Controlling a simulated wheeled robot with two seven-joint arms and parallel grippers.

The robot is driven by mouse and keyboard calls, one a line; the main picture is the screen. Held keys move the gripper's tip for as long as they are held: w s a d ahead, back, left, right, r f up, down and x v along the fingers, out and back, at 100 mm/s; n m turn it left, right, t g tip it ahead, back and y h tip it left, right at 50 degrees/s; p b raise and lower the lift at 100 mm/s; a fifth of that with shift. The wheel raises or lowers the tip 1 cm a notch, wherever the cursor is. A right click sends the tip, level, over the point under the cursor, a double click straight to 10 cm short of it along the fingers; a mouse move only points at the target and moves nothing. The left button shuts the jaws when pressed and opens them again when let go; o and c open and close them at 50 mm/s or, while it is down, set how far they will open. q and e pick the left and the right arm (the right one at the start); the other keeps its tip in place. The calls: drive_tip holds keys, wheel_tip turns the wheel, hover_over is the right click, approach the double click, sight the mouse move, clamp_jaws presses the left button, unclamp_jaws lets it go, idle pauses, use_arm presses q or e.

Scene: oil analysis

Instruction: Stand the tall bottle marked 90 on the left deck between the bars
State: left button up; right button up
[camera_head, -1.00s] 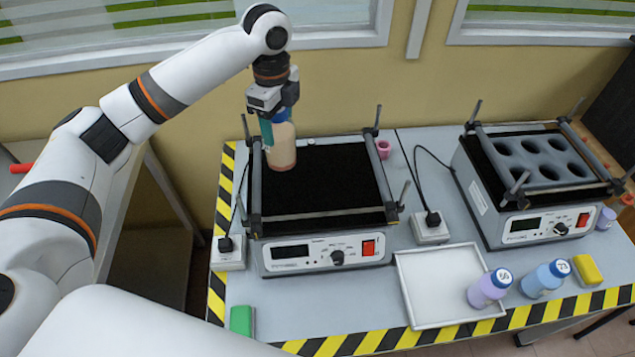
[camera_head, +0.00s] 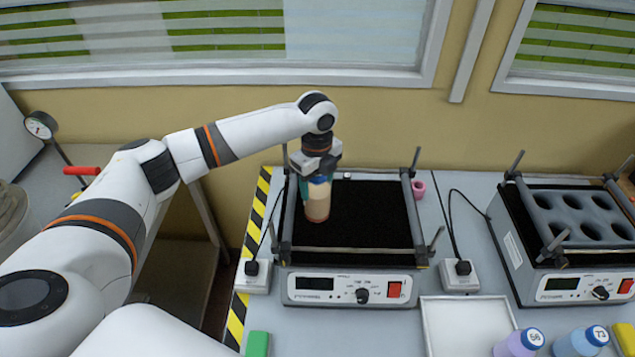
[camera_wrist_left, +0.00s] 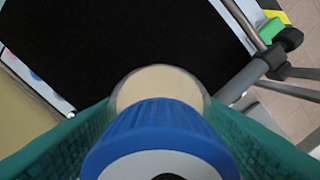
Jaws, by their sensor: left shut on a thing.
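My left gripper (camera_head: 316,180) is shut on a tall bottle (camera_head: 317,204) with a cream and reddish-brown body. In the left wrist view the bottle's blue ribbed cap (camera_wrist_left: 160,130) sits between the green finger pads; its marking is not readable. The bottle is upright at the left part of the left deck (camera_head: 375,218), a black surface between two grey side bars, close to the left bar (camera_head: 289,215). I cannot tell whether its base touches the deck. My right gripper is not in view.
A second shaker with round holes (camera_head: 570,218) stands at the right. A white tray (camera_head: 465,325) lies in front, with bottles marked 58 (camera_head: 517,342) and 73 (camera_head: 580,341) beside it. A pink cup (camera_head: 418,188) stands right of the left deck. The deck's middle and right are clear.

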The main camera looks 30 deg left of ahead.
use_arm(q)
drive_tip(key=shift+f, duration=0.5)
drive_tip(key=o, duration=1.2)
drive_tip(key=shift+f, duration=0.1)
wheel_tip(320, 180, up, 12)
drive_tip(key=b, duration=0.2)
drive_tip(key=shift+b, duration=0.4)
drive_tip(key=shift+r, duration=0.2)
